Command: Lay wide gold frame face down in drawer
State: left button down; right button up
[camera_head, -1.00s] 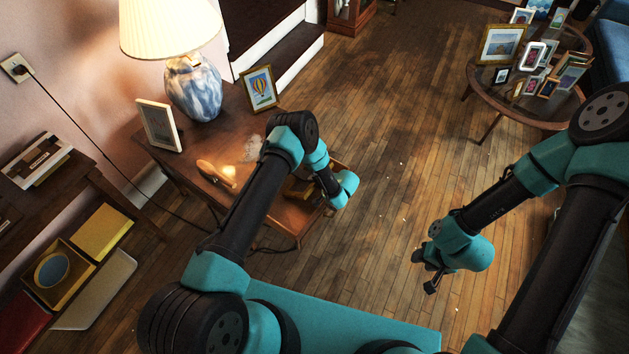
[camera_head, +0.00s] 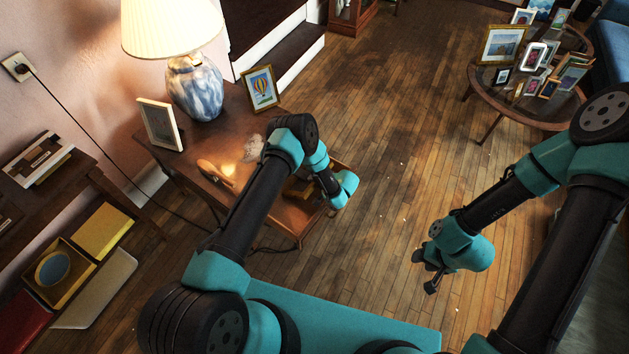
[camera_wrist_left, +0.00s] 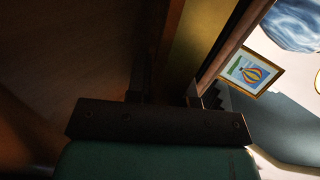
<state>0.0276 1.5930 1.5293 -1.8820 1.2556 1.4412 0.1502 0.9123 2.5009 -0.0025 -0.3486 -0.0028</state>
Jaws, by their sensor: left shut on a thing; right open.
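My left gripper (camera_wrist_left: 172,98) is shut on the wide gold frame, whose olive-gold surface (camera_wrist_left: 196,45) rises between the fingers in the left wrist view. In the head view a bit of gold (camera_head: 299,187) shows beside my left wrist, over the open drawer (camera_head: 293,211) of the wooden side table (camera_head: 213,150). My left forearm hides most of the drawer and the frame there, so I cannot tell how the frame is tilted or whether it touches the drawer. My right gripper (camera_head: 426,270) is open and empty above the floor.
A lamp (camera_head: 195,85), a white frame (camera_head: 160,124), a balloon picture (camera_head: 261,88) and a wooden object (camera_head: 215,173) stand or lie on the side table. A round table (camera_head: 520,103) holds several frames. A low shelf (camera_head: 105,270) is at left. The middle floor is clear.

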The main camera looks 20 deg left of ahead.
pick_arm(q)
jog(key=shift+s+d+f, duration=0.2)
jog(key=shift+s+f, duration=0.25)
jog(key=shift+f, duration=0.15)
jog(key=c, duration=0.9)
grip_release()
jog(key=shift+d, duration=0.2)
jog(key=v, duration=1.1)
jog(key=r+v, duration=0.1)
jog(key=v, duration=0.5)
jog(key=shift+w+a+r, duration=0.15)
jog(key=shift+w+a, duration=0.1)
jog(key=shift+w, duration=0.1)
